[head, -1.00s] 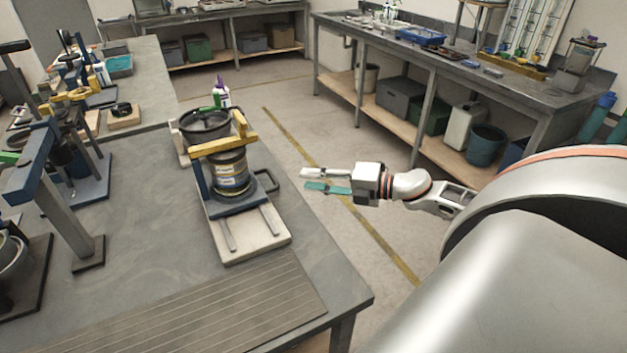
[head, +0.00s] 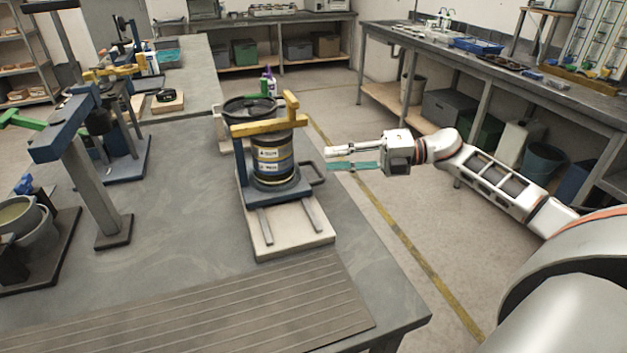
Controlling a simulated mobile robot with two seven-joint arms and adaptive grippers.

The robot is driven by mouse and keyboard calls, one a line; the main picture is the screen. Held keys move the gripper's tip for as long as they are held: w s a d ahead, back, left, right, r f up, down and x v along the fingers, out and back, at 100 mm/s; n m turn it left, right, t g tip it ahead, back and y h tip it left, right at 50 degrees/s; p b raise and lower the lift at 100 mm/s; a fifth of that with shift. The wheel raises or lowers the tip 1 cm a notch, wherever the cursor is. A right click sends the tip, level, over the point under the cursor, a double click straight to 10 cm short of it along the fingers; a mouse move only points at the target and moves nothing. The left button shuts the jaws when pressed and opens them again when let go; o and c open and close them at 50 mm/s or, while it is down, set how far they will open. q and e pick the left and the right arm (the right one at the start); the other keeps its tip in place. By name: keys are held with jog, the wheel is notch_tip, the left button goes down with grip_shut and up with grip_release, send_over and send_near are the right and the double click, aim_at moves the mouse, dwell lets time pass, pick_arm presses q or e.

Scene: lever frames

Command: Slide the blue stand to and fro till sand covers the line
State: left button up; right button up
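The blue stand (head: 243,170) has a yellow top bar (head: 270,128) and sits on two rails over a pale base plate (head: 290,238). A dark cylinder (head: 273,177) with yellow bands and white labels stands upright in it. A dark loop handle (head: 313,173) sticks out on the stand's right side. My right gripper (head: 329,158) is open and empty, just right of the handle, its fingers pointing left, one pale and one teal. I cannot tell whether it touches the handle. I cannot make out sand or a line. My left gripper is out of view.
A ribbed mat (head: 190,315) lies at the table's front. Behind the stand are a round dark pan (head: 250,108) and a purple-and-green bottle (head: 268,82). A blue post device (head: 85,165) stands at left. Open floor lies right of the table edge.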

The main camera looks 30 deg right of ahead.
aim_at(318, 169)
jog(key=shift+w+d+f+n+g+y+b, duration=0.3)
jog(key=shift+w+f+n+g+b, duration=0.15)
jog(key=shift+f+g+b, duration=0.5)
jog(key=a+g+b, duration=0.1)
jog(key=w+a+f+g+b, duration=0.1)
jog(key=b, duration=0.1)
jog(key=a+n+g+b, duration=0.1)
jog(key=b, duration=0.1)
jog(key=shift+w+f+g+y, duration=0.25)
jog(key=shift+w+g+y, duration=0.1)
jog(key=shift+w+y, duration=0.05)
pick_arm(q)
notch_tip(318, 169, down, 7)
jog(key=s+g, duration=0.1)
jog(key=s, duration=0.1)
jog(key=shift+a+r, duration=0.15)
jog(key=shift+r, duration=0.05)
pick_arm(e)
jog(key=shift+w+a+f, duration=0.15)
jog(key=shift+a+f, duration=0.05)
jog(key=shift+a, duration=0.4)
grip_shut()
